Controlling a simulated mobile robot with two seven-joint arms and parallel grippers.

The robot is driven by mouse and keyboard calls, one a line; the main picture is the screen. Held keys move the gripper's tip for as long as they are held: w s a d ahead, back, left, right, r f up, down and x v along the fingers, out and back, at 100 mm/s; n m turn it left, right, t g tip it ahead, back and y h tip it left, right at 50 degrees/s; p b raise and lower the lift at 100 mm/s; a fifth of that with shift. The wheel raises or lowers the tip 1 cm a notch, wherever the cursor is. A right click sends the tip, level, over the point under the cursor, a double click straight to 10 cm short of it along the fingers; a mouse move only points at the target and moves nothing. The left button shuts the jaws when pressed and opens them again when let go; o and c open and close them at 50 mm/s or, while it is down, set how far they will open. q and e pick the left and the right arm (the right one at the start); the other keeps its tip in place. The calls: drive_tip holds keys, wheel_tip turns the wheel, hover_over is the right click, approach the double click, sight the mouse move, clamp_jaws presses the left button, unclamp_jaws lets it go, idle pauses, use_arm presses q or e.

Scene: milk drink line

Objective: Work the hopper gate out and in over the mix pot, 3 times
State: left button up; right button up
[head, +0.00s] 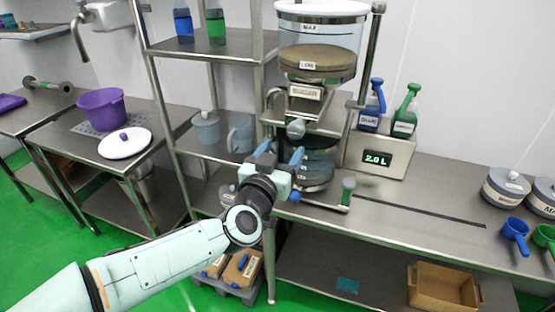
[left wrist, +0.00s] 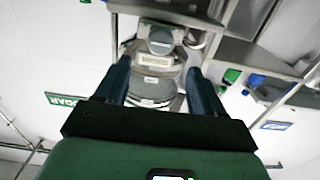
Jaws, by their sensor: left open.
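The hopper (head: 318,42) is a clear drum with brown powder, held on a steel frame above the bench. Below its label, the hopper gate (head: 297,128) shows a round grey knob facing me; what looks like the same knob shows in the left wrist view (left wrist: 160,42). The mix pot (head: 318,165) is a dark see-through vessel under it, partly hidden by my gripper. My left gripper (head: 280,154) is open and empty, its blue fingers just below and in front of the knob. In the left wrist view its fingers (left wrist: 160,72) stand apart on either side of the hopper. My right gripper is out of view.
A steel shelf rack (head: 205,50) rises at left. Lidded grey pots (head: 505,187) and scoops sit at far right. The bench middle is mostly clear.

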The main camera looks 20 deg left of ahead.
use_arm(q)
drive_tip(key=shift+s, duration=1.15)
